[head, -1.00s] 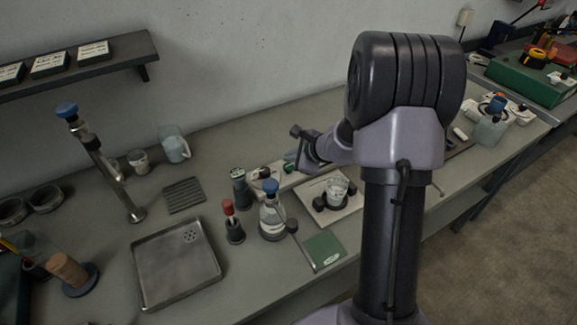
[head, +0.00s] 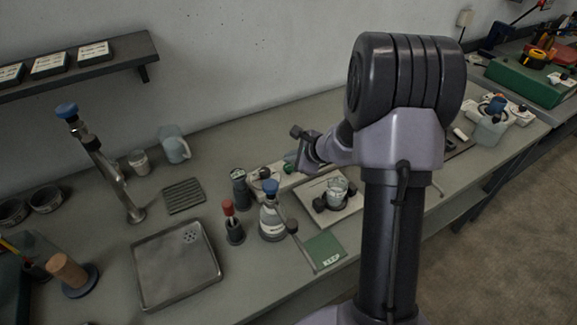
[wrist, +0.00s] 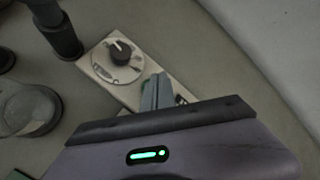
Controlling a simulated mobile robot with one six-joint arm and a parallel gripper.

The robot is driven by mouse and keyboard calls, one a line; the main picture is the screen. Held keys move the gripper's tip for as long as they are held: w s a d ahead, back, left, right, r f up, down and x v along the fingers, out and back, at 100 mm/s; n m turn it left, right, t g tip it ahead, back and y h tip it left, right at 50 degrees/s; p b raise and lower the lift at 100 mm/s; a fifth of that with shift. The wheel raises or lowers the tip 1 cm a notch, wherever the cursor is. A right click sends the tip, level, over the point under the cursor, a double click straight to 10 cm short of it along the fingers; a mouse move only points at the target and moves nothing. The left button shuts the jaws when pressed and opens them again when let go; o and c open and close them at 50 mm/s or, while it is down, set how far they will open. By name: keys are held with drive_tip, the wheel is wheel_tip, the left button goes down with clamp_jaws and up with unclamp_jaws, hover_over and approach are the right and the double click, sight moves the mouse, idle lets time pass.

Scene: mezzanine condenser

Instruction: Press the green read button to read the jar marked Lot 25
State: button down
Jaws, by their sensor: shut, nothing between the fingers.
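My gripper (wrist: 156,92) is shut and empty, its grey-green fingertips pointing down over the right part of a pale panel (wrist: 103,73) with a black dial. In the head view my gripper (head: 290,158) hangs above the same panel (head: 290,178), behind the glass jar. I cannot tell whether the fingertips touch the panel. A clear glass jar (head: 337,187) stands in a dark holder on a pale plate (head: 318,217). No lot number is readable on it.
A blue-topped flask (head: 271,222) and a red-topped bottle (head: 233,226) stand left of the plate. A green mat (head: 326,250) lies in front of it. A metal tray (head: 160,283) and a tilted metal tube (head: 112,175) are farther left.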

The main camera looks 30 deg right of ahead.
sight(291, 168)
drive_tip(key=shift+f, duration=0.1)
idle(0.5)
drive_tip(key=shift+f+b, duration=0.35)
drive_tip(key=shift+b, duration=0.3)
drive_tip(key=shift+f+b, duration=0.6)
drive_tip(key=shift+b, duration=0.15)
idle(0.5)
drive_tip(key=shift+r, duration=0.15)
drive_tip(key=shift+r+p, duration=0.75)
drive_tip(key=shift+r, duration=0.15)
drive_tip(key=shift+r, duration=0.1)
wheel_tip(291, 168, up, 5)
drive_tip(key=p, duration=0.4)
